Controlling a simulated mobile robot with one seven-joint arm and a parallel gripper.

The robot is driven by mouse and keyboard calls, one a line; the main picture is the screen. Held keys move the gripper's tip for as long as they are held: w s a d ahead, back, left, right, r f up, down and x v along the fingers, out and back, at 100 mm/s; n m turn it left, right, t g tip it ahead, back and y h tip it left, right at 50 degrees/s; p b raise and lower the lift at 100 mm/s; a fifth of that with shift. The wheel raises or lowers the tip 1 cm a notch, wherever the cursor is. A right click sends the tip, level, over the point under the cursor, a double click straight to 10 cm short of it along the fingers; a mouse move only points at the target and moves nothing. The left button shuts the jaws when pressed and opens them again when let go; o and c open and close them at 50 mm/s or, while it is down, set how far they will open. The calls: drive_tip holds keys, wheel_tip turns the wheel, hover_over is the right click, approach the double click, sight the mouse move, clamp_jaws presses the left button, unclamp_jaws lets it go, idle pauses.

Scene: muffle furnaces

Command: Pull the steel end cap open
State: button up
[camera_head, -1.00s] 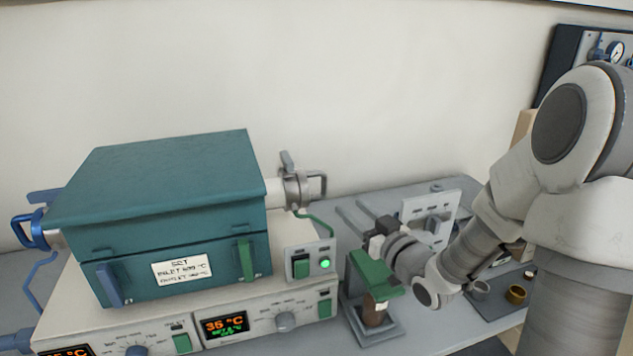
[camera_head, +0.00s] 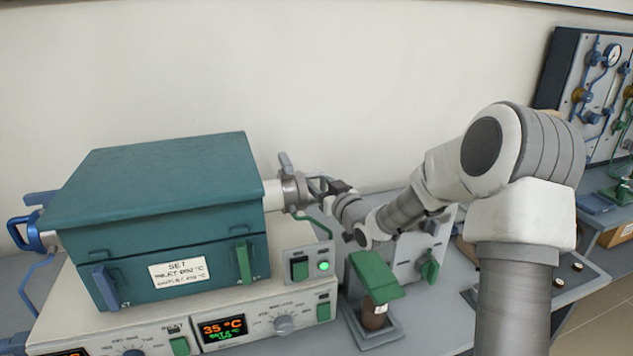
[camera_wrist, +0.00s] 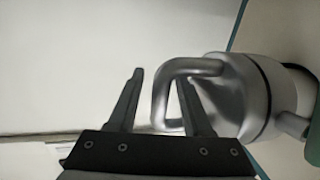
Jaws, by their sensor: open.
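The steel end cap (camera_head: 294,190) sits on the white tube end at the right side of the teal furnace (camera_head: 165,190). In the wrist view the cap (camera_wrist: 243,95) is a grey cylinder with a looped handle (camera_wrist: 195,66). My gripper (camera_head: 328,186) is at the handle, to the right of the cap. In the wrist view my gripper (camera_wrist: 163,88) is open, and the handle's outer bar (camera_wrist: 158,97) lies between its fingers. The right finger appears to reach into the loop. The fingers are not closed on the bar. In the head view the gripper partly hides the handle.
A green-topped stand (camera_head: 375,275) is below my arm. A grey panel (camera_head: 400,262) with a green knob stands behind it. The pale wall is behind.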

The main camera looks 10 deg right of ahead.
clamp_jaws()
idle(1.4)
